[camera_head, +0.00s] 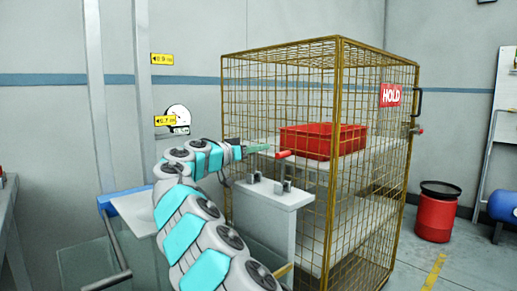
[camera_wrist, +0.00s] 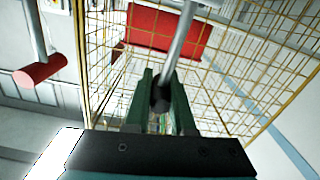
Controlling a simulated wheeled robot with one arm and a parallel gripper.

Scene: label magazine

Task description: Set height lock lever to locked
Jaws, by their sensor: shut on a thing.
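My gripper (camera_head: 261,148) reaches over the white pedestal (camera_head: 278,198) in front of the wire cage. In the wrist view, my gripper's green fingers (camera_wrist: 161,102) are shut on the dark end (camera_wrist: 161,96) of a grey metal rod (camera_wrist: 182,42), seemingly a lever. A second lever with a red grip (camera_head: 284,154) stands on the pedestal, just right of the fingertips. Its red grip also shows in the wrist view (camera_wrist: 40,71), apart from the fingers. The held lever is hard to make out in the head view. No lock marking is readable.
A yellow wire cage (camera_head: 337,110) with a red bin (camera_head: 311,141) on a shelf stands right behind the pedestal. A red HOLD sign (camera_head: 390,95) hangs on it. A red drum (camera_head: 436,212) is at the right. Yellow height labels (camera_head: 162,59) are on the left.

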